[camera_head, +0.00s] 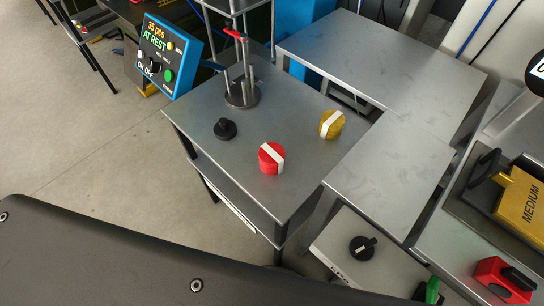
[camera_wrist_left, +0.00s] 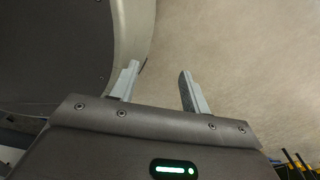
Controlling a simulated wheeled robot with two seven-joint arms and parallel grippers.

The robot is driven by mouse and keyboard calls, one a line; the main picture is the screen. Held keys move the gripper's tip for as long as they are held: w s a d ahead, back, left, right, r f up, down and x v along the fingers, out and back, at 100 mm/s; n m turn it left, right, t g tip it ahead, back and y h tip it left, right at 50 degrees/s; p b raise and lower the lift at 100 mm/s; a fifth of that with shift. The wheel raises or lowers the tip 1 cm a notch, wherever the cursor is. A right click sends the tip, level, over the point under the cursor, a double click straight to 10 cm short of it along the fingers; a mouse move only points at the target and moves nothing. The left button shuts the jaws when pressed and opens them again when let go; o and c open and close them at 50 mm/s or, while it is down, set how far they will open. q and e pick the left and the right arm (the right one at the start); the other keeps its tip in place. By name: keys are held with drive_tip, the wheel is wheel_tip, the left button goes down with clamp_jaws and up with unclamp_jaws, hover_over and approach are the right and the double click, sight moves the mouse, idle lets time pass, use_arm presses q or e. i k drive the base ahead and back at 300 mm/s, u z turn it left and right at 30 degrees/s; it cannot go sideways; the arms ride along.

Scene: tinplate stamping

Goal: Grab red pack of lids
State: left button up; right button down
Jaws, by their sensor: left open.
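The red pack of lids (camera_head: 266,160) is a short red cylinder with a white band over it. It rests on the grey metal table (camera_head: 300,115), near its front edge. A similar yellow pack (camera_head: 328,129) with a white band stands behind it to the right. My left gripper (camera_wrist_left: 160,82) shows in the left wrist view, with its two fingers apart and nothing between them. It points at the bare floor, with a dark curved body at its left. Neither gripper shows in the head view, so the red pack is apart from the left gripper.
A small black knob-like object (camera_head: 225,129) stands left of the red pack. Behind it is a metal stand (camera_head: 242,96) with a red-handled rod. A blue control panel (camera_head: 168,57) reads "AT REST" at the table's left. Another grey table (camera_head: 385,60) adjoins at the right.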

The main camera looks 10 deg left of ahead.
sight(271, 155)
drive_tip(key=k, duration=0.5)
drive_tip(key=u, duration=1.7)
drive_tip(key=k, duration=0.85)
drive_tip(key=z, duration=1.4)
